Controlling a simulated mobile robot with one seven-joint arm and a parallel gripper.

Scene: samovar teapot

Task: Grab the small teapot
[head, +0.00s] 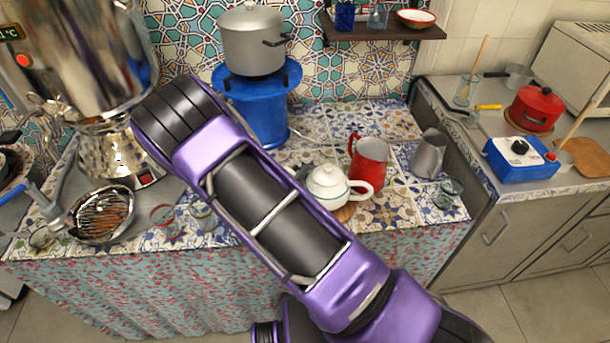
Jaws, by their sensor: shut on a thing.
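The small teapot (328,187) is white with a lid and a thin coloured band, and its handle is on the right. It appears upright on a small round wooden board (345,213) on the tiled counter. My purple and black arm crosses the middle of the head view and covers part of the counter left of the teapot. My gripper is not visible, so its place relative to the teapot cannot be told.
A red jug (369,163) stands just behind the teapot, with a metal pitcher (429,155) to its right. A large shiny samovar (90,60) stands at the left. A grey pot (252,42) sits on a blue stove (262,110) behind. Small glasses (448,190) stand at the right.

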